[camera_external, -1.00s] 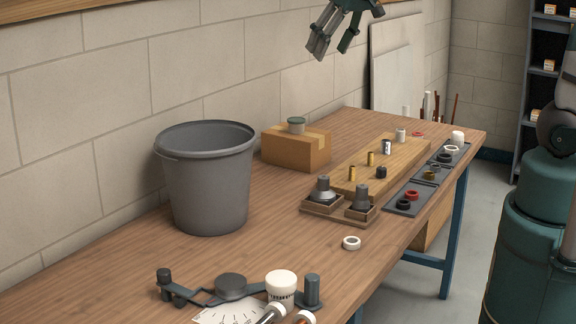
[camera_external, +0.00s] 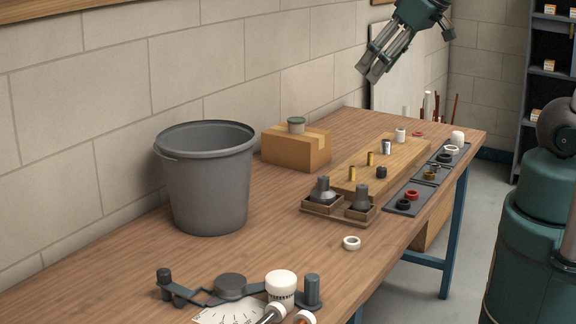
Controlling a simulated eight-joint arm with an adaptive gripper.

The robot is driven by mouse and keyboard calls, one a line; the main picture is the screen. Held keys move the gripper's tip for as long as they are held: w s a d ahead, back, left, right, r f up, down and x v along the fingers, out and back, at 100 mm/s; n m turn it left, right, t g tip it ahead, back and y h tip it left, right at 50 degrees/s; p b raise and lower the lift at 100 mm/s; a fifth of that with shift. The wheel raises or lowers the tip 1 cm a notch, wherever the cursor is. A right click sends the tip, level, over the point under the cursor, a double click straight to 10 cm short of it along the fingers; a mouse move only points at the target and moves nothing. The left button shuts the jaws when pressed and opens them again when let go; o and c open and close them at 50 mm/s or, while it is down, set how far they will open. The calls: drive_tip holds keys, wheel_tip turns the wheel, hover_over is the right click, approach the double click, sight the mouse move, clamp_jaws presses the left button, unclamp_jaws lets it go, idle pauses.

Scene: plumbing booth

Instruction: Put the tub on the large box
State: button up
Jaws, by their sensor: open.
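The tub is upright and rests on the box's top face. My gripper (camera_external: 372,68) is open and empty, in the air above and to the right of the box, apart from both the tub and the box.
A large grey bucket (camera_external: 206,180) stands left of the box. A wooden board (camera_external: 378,165) with small fittings lies to the right, with dark trays (camera_external: 405,201) along the edge. A balance-like tool (camera_external: 232,287) is at the front. The table is bare between the bucket and the white ring (camera_external: 351,243).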

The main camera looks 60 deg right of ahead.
drive_tip(key=shift+n, duration=0.3)
drive_tip(key=shift+s+a+f, duration=0.25)
drive_tip(key=shift+s+f, duration=0.05)
drive_tip(key=shift+s, duration=0.3)
drive_tip(key=shift+s+a+f, duration=0.25)
drive_tip(key=shift+s+a, duration=0.05)
drive_tip(key=shift+s, duration=0.35)
drive_tip(key=shift+s+a+f, duration=0.25)
drive_tip(key=shift+s+f, duration=0.05)
drive_tip(key=shift+s, duration=0.3)
